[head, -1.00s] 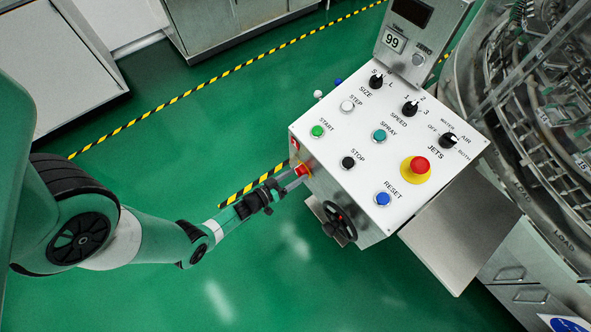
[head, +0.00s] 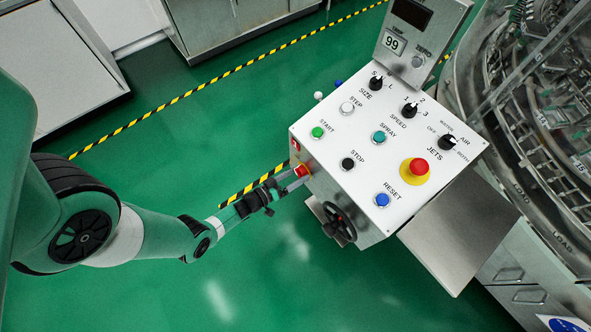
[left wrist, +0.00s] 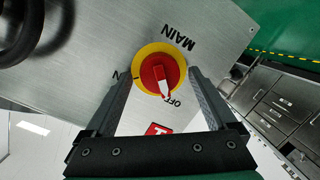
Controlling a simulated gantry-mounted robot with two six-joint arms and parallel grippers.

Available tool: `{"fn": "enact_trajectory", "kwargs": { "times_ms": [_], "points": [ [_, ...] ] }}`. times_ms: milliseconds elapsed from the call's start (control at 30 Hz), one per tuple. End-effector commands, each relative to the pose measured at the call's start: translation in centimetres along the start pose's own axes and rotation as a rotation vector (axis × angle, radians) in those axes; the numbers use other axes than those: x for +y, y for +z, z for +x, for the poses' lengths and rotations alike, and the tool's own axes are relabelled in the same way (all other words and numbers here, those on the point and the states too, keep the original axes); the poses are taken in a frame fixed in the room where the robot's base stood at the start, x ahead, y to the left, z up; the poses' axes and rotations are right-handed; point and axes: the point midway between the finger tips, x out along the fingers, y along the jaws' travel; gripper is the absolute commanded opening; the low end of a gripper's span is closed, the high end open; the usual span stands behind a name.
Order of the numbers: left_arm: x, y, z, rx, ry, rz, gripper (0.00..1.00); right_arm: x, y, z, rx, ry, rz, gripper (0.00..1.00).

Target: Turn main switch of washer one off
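The main switch is a red rotary knob on a yellow ring (left wrist: 158,72), marked MAIN, on the steel side of the control box. In the left wrist view its white pointer is turned toward the word OFF. In the head view the switch (head: 301,170) shows small at the box's left side. My left gripper (head: 287,183) is at the switch. In the left wrist view its two fingers stand wide apart on either side of the knob, with gaps to the red handle. Whether a fingertip touches the ring is unclear. My right gripper is not in view.
The control box's white top (head: 375,130) carries several buttons, knobs and a red emergency stop (head: 419,166). A black handwheel (head: 340,223) sits on the box's side near the left gripper. The round washer machine (head: 545,120) is at right. Green floor at left is free.

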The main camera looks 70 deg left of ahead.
Motion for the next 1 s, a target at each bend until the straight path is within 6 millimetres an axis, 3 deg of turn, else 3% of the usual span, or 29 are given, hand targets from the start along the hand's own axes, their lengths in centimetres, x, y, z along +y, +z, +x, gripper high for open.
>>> {"fn": "enact_trajectory", "kwargs": {
  "times_ms": [367,800,1000],
  "points": [
    [0.0,-0.1,-0.6,-0.001,-0.002,0.002,0.93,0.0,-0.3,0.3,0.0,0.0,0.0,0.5],
    [0.1,-0.3,-9.2,0.003,-0.008,-0.003,0.93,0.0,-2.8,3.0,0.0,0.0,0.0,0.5],
    [-0.1,-0.2,-11.0,0.003,-0.006,0.002,0.93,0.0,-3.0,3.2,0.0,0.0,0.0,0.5]
  ]
}}
